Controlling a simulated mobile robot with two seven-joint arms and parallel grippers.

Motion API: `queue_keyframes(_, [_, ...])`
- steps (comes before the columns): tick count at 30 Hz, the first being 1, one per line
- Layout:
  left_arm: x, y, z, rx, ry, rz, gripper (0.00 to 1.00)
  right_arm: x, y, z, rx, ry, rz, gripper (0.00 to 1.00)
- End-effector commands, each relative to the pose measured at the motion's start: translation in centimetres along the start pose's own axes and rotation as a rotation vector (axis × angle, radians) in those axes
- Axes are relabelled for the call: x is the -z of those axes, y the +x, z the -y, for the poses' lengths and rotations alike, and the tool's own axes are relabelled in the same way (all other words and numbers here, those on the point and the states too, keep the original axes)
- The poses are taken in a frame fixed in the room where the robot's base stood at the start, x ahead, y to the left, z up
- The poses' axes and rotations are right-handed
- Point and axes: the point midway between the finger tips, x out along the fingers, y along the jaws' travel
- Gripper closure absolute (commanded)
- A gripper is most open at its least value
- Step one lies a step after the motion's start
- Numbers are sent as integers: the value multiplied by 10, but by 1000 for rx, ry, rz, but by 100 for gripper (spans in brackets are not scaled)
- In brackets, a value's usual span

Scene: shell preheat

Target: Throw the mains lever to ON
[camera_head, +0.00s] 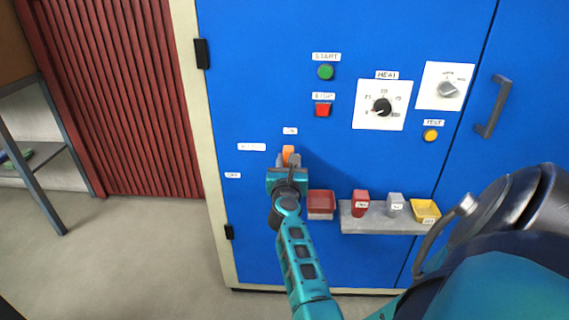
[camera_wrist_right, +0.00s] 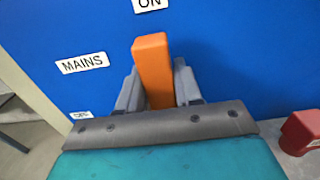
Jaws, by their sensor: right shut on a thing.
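The orange mains lever (camera_head: 288,150) sits on the blue cabinet front, just below the ON label (camera_head: 290,131). In the right wrist view the lever (camera_wrist_right: 153,68) stands up between the two grey fingers, its top toward the ON label (camera_wrist_right: 150,4). The MAINS label (camera_wrist_right: 84,63) is to its left, and the OFF label (camera_head: 233,175) is lower left. My right gripper (camera_head: 287,166) is shut on the lever. It hides the lever's lower part and pivot. My left gripper is not in view.
A grey shelf (camera_head: 375,224) to the right carries a red, a grey and a yellow item. A red bin (camera_head: 321,203) is close beside my gripper. Green START (camera_head: 325,72) and red STOP (camera_head: 322,109) buttons and a HEAT dial (camera_head: 382,107) are above.

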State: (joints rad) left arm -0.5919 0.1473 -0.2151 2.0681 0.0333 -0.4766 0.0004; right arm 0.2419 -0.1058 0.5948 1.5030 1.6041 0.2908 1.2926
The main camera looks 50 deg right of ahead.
Motion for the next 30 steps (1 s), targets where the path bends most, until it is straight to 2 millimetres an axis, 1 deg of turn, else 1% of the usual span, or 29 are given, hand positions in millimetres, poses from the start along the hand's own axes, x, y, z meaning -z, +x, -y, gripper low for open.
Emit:
queue_keyframes(17, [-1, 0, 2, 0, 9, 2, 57, -1, 1, 3, 2, 36, 1, 100])
queue_keyframes(18, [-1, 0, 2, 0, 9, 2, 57, -1, 1, 3, 2, 36, 1, 62])
queue_keyframes(23, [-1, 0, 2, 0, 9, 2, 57, -1, 0, 3, 2, 32, 1, 46])
queue_keyframes(24, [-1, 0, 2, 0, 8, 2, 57, 0, 0, 3, 1, 31, 1, 45])
queue_keyframes(30, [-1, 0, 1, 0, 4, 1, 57, 0, 0, 3, 1, 29, 0, 45])
